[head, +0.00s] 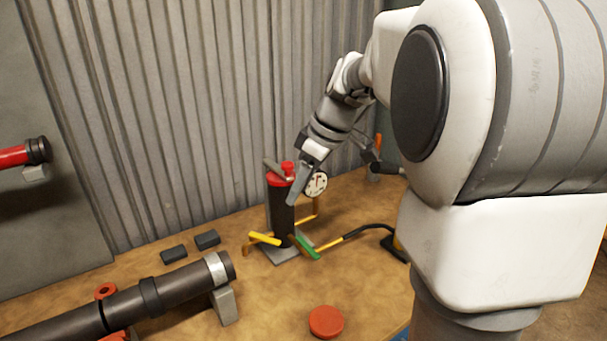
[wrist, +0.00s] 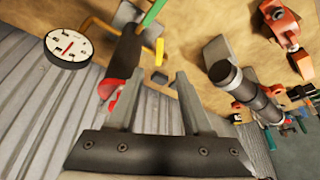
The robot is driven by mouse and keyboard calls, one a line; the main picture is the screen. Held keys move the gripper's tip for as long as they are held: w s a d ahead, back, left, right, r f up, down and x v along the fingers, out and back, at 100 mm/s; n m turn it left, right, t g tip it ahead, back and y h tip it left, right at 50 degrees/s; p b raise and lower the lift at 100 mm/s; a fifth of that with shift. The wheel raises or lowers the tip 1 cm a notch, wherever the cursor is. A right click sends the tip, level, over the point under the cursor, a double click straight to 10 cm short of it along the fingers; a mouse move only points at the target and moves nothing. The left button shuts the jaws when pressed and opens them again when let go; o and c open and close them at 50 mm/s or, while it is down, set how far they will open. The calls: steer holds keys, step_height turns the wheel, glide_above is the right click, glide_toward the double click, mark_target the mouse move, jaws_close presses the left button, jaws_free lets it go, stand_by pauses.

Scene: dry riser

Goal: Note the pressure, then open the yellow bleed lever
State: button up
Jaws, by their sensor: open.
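The riser is a dark upright pipe (head: 283,215) with a red top (head: 281,180), standing on a grey base plate. The yellow bleed lever (head: 264,239) sticks out low on its left; it also shows in the wrist view (wrist: 159,52). A green lever (head: 307,247) is low on the right. The white round gauge (wrist: 68,46) has a red needle, but its numbers are too small to read. My gripper (wrist: 156,78) is open and empty, beside the riser's upper part and well above the yellow lever. In the head view the fingers overlap the pipe's upper right side.
A dark horizontal pipe (head: 165,295) lies at front left on supports. A yellow-and-black hose (head: 352,234) runs to the right. A corrugated wall (head: 190,110) stands close behind.

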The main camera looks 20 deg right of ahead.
mark_target(264, 241)
steer(key=shift+v, duration=1.1)
